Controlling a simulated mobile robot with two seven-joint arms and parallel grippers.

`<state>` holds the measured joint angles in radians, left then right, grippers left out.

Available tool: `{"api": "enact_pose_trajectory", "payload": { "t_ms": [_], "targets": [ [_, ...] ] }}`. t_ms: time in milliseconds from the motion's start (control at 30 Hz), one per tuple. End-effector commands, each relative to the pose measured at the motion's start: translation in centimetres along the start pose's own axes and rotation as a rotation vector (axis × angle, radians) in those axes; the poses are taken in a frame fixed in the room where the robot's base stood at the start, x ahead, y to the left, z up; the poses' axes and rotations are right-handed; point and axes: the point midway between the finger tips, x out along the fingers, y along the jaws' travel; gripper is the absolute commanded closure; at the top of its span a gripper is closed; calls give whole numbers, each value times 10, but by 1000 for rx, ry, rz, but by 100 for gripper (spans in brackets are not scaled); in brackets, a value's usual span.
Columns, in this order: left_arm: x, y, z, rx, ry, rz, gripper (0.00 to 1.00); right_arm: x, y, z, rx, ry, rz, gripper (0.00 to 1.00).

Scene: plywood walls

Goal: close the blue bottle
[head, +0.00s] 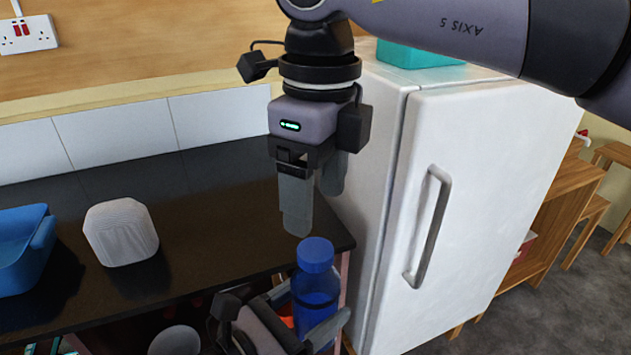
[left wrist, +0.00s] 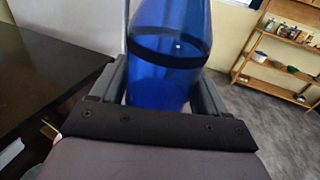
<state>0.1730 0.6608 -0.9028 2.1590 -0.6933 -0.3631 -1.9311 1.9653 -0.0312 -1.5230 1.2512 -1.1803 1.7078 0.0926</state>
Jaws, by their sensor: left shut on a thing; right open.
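The blue bottle (head: 315,300) stands upright between the fingers of my left gripper (head: 306,318) at the lower middle of the head view. A lighter blue cap (head: 315,254) sits at its top; I cannot tell how tightly. The left wrist view shows the bottle's translucent blue body (left wrist: 168,60) with a dark band, held between both fingers. My right gripper (head: 312,212) is open and empty, pointing down just above the cap, apart from it.
A black counter (head: 200,190) lies at the left with a white speaker-like box (head: 121,232) and a blue tray (head: 45,240). A white fridge (head: 480,150) stands close at the right. A white bowl (head: 175,341) shows below the counter.

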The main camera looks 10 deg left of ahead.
Motion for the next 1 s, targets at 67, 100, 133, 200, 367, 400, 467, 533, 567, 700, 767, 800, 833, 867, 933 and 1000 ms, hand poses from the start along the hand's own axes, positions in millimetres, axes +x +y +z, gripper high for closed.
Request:
{"api": "enact_pose_trajectory", "payload": {
  "t_ms": [67, 100, 133, 200, 367, 400, 467, 533, 567, 700, 767, 800, 833, 867, 933, 1000],
  "targets": [
    [0, 0, 1, 1, -2, 0, 100, -2, 0, 0, -119, 4, -7, 29],
    [0, 0, 1, 1, -2, 0, 100, -2, 1, 0, -176, 6, -10, 29],
    [0, 0, 1, 1, -2, 0, 100, -3, 1, 0, -218, 7, -12, 29],
    [0, 0, 1, 1, -2, 0, 100, -4, 1, 1, -303, 10, -15, 29],
    [0, 0, 1, 1, -2, 0, 100, -6, 1, 1, -440, 17, -20, 29],
    [0, 0, 1, 1, -2, 0, 100, -6, 1, 1, -461, 17, -21, 29],
    [0, 0, 1, 1, -2, 0, 100, -6, 1, 1, -483, 19, -22, 29],
    [0, 0, 1, 1, -2, 0, 100, -6, 1, 1, -496, 19, -22, 29],
    [0, 0, 1, 1, -2, 0, 100, -6, 1, 1, -498, 19, -22, 29],
    [0, 0, 1, 1, -2, 0, 100, -6, 1, 1, -500, 19, -22, 29],
    [0, 0, 1, 1, -2, 0, 100, -6, 1, 1, -499, 19, -21, 29],
    [0, 0, 1, 1, -2, 0, 100, -6, 1, 1, -499, 19, -21, 29],
    [0, 0, 1, 1, -2, 0, 100, -6, 1, 1, -499, 19, -21, 29],
    [0, 0, 1, 1, -2, 0, 100, -5, 1, 1, -499, 19, -21, 29],
    [0, 0, 1, 1, -2, 0, 100, -2, 1, 1, -498, 20, -21, 29],
    [0, 0, 1, 1, -2, 0, 100, 4, 1, 0, -498, 21, -20, 29]
  ]
}}
